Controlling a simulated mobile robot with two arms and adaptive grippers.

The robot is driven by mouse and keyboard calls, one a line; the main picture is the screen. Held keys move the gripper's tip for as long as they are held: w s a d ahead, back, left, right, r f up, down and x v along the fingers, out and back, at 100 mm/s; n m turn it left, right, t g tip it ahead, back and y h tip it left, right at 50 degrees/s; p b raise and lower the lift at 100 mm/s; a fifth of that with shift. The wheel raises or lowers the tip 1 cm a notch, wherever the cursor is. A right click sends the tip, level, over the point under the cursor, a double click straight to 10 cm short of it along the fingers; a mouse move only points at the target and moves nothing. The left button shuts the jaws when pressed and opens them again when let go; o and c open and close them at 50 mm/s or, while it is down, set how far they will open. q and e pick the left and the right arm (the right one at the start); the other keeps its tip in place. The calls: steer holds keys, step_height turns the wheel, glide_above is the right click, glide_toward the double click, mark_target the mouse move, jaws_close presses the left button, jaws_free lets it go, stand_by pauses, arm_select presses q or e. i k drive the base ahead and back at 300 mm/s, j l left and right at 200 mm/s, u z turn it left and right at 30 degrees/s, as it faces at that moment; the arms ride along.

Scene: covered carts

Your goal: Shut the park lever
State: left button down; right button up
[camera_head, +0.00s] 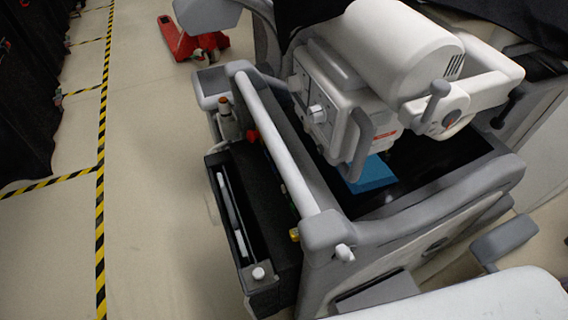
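A grey and white wheeled cart (405,233) with a white machine head (335,95) fills the centre and right. No part is clearly marked as the park lever. A short grey lever (436,98) stands up from a round dial on the machine head. A small white knob (345,252) sticks out at the cart's near corner, below the end of the pale rail (275,140). Another pale knob (258,273) sits on the near end of the side bin. Neither of my grippers is in view.
A dark side bin (222,205) hangs on the cart's left. A blue flat piece (370,174) lies inside the cart. A red pallet jack (190,42) stands at the back. Open floor (150,180) with yellow-black tape lies left. Black cloth (530,20) covers the upper right.

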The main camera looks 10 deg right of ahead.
mark_target(343, 252)
steer(key=z, duration=0.9)
